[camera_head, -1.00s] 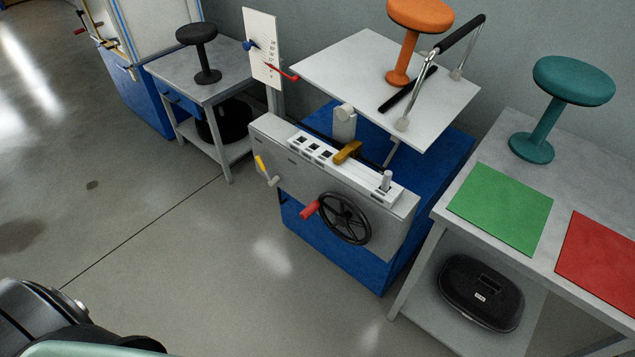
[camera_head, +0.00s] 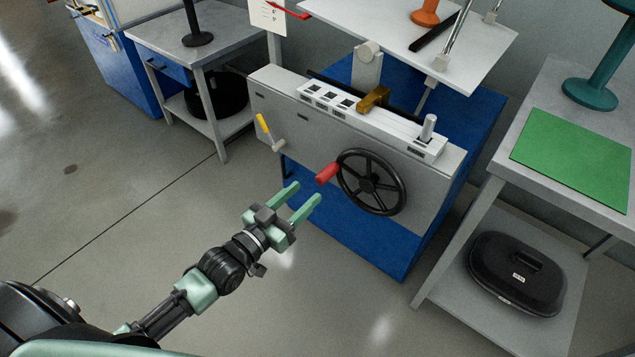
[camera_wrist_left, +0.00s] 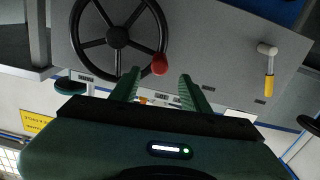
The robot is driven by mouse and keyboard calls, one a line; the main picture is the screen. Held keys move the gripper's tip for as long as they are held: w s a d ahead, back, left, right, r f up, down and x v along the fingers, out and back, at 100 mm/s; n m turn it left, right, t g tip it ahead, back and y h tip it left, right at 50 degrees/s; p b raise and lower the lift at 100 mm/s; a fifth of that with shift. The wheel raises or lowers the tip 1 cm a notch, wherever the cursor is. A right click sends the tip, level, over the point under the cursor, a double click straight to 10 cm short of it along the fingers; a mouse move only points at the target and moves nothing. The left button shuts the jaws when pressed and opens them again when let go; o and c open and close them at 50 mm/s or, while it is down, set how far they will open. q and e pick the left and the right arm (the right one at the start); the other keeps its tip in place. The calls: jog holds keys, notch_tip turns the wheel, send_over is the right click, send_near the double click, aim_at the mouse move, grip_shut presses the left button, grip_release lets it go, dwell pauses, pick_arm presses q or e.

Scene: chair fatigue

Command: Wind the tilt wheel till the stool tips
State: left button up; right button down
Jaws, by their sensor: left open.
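The black tilt wheel (camera_head: 371,182) with a red handle (camera_head: 327,173) is on the front of the grey test machine. The handle sits at the wheel's upper left in the head view. The orange stool (camera_head: 426,14) stands on the white tilting plate (camera_head: 395,38); only its base shows. My left gripper (camera_head: 306,193) is open and empty, a little in front of and below the handle, not touching it. In the left wrist view the red handle (camera_wrist_left: 160,65) lies between and beyond the open fingertips, beside the wheel rim (camera_wrist_left: 118,38). My right gripper is not in view.
A yellow-handled crank (camera_head: 264,126) is on the machine left of the wheel. A side table with a green mat (camera_head: 575,158) and teal stool (camera_head: 592,92) stands right, a black case (camera_head: 516,274) below. Another table (camera_head: 200,45) stands left. The floor in front is clear.

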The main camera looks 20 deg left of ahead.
aim_at(318, 181)
pick_arm(q)
jog(key=b+x, duration=0.1)
jog(key=x, duration=0.6)
jog(key=shift+w+d, duration=0.15)
jog(key=shift+w, duration=0.15)
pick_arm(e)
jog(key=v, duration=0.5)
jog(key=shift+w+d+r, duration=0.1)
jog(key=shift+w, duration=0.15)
pick_arm(q)
grip_shut()
dwell(0.4)
